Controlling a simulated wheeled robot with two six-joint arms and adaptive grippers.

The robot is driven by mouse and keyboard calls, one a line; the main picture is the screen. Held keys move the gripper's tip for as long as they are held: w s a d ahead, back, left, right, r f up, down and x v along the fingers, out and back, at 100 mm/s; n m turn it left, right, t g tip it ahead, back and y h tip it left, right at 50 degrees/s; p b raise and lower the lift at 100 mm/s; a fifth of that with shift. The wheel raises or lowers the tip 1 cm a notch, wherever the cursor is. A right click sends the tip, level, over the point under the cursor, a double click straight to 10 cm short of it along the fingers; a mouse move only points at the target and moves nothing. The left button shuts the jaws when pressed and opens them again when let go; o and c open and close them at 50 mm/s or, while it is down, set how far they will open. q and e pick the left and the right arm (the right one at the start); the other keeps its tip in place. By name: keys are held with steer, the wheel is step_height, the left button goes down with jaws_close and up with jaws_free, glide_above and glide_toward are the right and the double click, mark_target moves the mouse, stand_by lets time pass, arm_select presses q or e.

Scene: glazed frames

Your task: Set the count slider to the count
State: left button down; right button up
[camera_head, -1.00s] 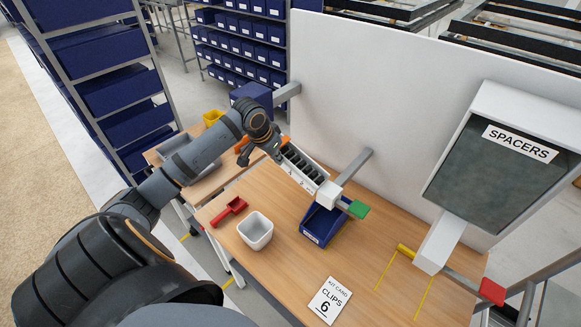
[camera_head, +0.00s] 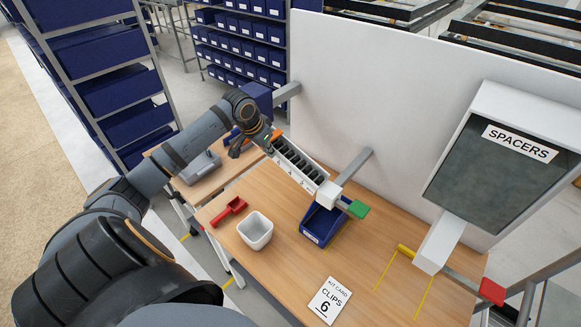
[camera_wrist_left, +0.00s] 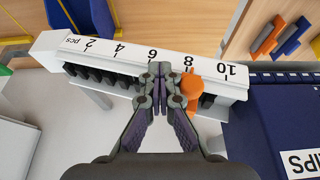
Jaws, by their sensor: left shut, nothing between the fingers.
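The count slider's white rail (camera_head: 306,171) runs along the dispenser; in the left wrist view its scale (camera_wrist_left: 170,55) reads 2 to 10 pcs. The orange slider knob (camera_wrist_left: 192,86) appears beside the 8 mark. My left gripper (camera_wrist_left: 160,72) is shut and empty, its tips at the rail near the 6, just left of the knob. Whether they touch the knob is unclear. In the head view the left gripper (camera_head: 235,151) is at the rail's far end, partly behind the arm. The kit card (camera_head: 329,300) reads CLIPS 6. My right gripper is not in view.
A blue bin (camera_head: 319,238) stands beneath the dispenser with the green tab (camera_head: 357,209). A white cup (camera_head: 256,240) and a red scoop (camera_head: 229,211) lie nearby. The SPACERS dispenser (camera_head: 470,165) hangs at right. The wooden table front is mostly clear.

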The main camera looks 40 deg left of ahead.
arm_select(q)
steer(key=shift+w+a+r, duration=0.1)
steer(key=shift+a+r, duration=0.1)
steer(key=shift+a, duration=0.45)
steer(key=shift+a+r, duration=0.2)
steer(key=shift+a, duration=0.5)
steer(key=shift+w+a+r, duration=0.1)
steer(key=shift+a+r, duration=0.1)
steer(key=shift+a, duration=0.45)
steer(key=shift+s+d+f, duration=0.1)
steer(key=shift+d+f, duration=0.1)
steer(key=shift+d, duration=0.55)
steer(key=shift+r, duration=3.5)
